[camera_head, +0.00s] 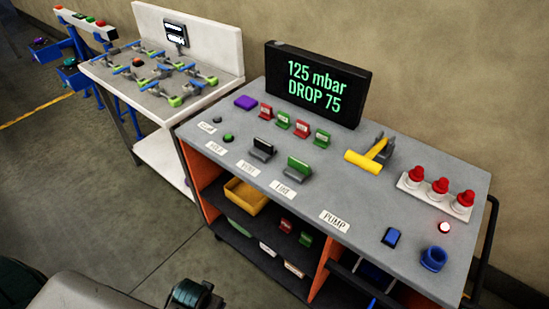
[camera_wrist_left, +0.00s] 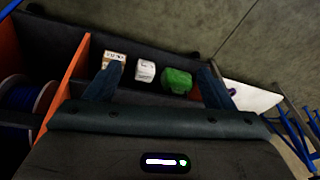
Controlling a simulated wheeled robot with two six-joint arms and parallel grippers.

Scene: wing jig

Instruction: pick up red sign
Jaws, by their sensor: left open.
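Two small red signs stand on the grey bench top, one on the left (camera_head: 265,111) and one further right (camera_head: 302,128), among green signs. Another small red sign (camera_head: 286,226) lies on the shelf under the bench, beside a green one (camera_head: 305,239). My left gripper (camera_wrist_left: 161,66) is open and empty in the left wrist view, its fingers spread over a dark shelf. A green item (camera_wrist_left: 176,81), a white item (camera_wrist_left: 146,71) and a pale labelled block (camera_wrist_left: 114,60) lie there, beyond the fingers. No red sign shows in that view. My right gripper is out of view.
A display (camera_head: 317,83) reads "125 mbar DROP 75" at the bench back. A yellow hammer-like tool (camera_head: 367,157) and red-capped buttons (camera_head: 439,187) stand to the right. A yellow bin (camera_head: 245,197) and orange dividers (camera_head: 322,264) border the shelf. A blue spool (camera_wrist_left: 20,105) sits left.

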